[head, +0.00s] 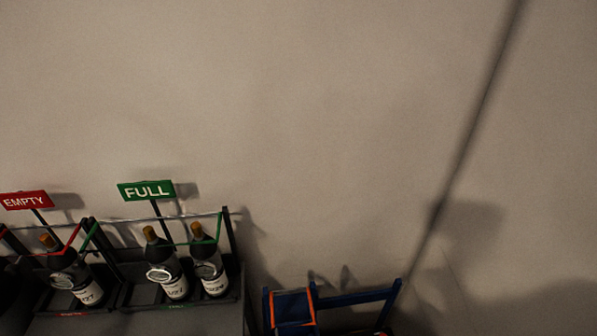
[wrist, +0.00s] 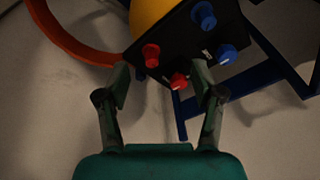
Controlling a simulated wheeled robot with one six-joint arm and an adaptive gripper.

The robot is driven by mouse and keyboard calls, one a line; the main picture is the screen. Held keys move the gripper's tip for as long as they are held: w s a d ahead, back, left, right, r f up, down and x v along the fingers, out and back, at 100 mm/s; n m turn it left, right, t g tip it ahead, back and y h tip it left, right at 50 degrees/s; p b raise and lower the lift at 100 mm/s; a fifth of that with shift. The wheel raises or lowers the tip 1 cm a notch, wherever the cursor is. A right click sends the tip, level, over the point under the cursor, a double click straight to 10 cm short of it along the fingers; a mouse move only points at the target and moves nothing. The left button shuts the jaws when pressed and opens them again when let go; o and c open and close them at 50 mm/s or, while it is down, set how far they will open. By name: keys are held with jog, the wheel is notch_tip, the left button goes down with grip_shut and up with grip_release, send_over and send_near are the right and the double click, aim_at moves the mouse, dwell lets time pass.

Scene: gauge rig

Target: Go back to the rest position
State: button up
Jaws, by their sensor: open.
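My gripper (wrist: 161,75) shows in the wrist view with its two dark green fingers spread apart, open, with nothing held between them. Past the fingertips is a black panel (wrist: 190,48) with two red knobs (wrist: 151,54) and two blue knobs (wrist: 226,54). I cannot tell how far the panel is from the fingertips. My gripper does not show in the head view.
A blue frame (head: 357,298) stands low in the head view. Left of it, dark racks hold bottles (head: 166,268) beside a green FULL sign (head: 146,191) and a red EMPTY sign (head: 25,201). The wrist view shows a yellow round thing (wrist: 146,14) and an orange-red curved band (wrist: 62,40).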

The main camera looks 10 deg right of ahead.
jog(key=s+a+r+n+t, duration=0.4)
jog(key=s+a+t, duration=0.25)
jog(key=s, duration=0.55)
jog(key=s+a+r+n+t, duration=0.1)
jog(key=s+r, duration=0.4)
jog(key=r, duration=0.5)
jog(key=s+a+r+n+t, duration=0.2)
jog(key=s+r+t, duration=0.3)
jog(key=r, duration=0.5)
jog(key=shift+s+a+r+n+y, duration=0.3)
jog(key=shift+s+r+n, duration=0.1)
jog(key=shift+s, duration=0.15)
jog(key=c, duration=0.5)
jog(key=shift+s, duration=0.1)
